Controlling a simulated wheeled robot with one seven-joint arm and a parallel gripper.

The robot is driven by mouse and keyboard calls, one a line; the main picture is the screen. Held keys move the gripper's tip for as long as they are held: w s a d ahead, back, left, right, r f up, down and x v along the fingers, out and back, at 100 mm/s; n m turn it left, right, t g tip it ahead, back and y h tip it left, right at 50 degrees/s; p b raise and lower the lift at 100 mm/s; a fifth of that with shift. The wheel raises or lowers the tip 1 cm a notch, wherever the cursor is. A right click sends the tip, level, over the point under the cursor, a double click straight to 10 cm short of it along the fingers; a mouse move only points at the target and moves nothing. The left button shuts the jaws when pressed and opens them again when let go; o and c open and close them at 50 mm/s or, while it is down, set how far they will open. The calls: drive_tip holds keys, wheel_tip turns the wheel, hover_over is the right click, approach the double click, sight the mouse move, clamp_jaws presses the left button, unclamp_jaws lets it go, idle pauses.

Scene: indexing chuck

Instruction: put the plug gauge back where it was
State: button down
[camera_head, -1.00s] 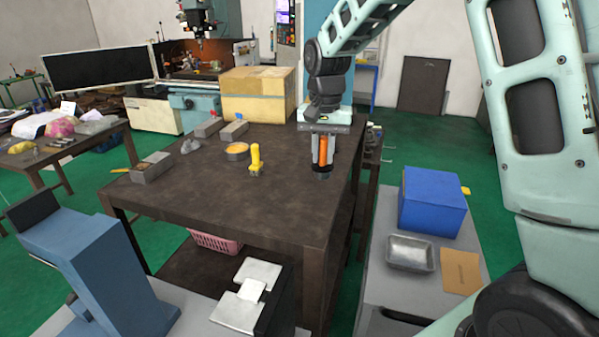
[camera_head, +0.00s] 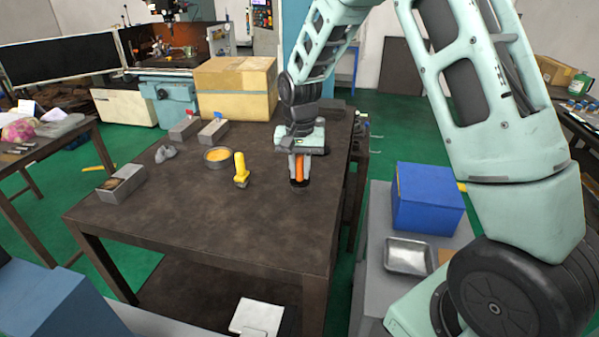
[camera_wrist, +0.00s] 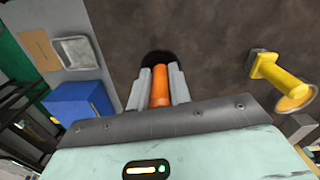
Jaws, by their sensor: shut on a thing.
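The plug gauge, seen as an orange handle (camera_head: 299,168) with a dark round end below, is upright between the fingers of my gripper (camera_head: 299,173). My gripper is shut on the handle, at the right part of the dark table (camera_head: 190,215). In the wrist view the orange handle (camera_wrist: 160,88) sits between the two grey fingers of my gripper (camera_wrist: 160,76), and its black end points at the tabletop. I cannot tell whether that end touches the table or hangs just above it.
A yellow-handled tool (camera_head: 240,170) stands left of my gripper. Beyond it are a round bowl (camera_head: 218,163), grey blocks (camera_head: 213,132) and a cardboard box (camera_head: 236,88). A blue box (camera_head: 428,200) and metal tray (camera_head: 409,254) lie right of the table. The table's front middle is clear.

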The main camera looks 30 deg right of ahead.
drive_tip(key=shift+f, duration=1.2)
drive_tip(key=c, duration=1.3)
unclamp_jaws()
drive_tip(key=shift+f, duration=0.15)
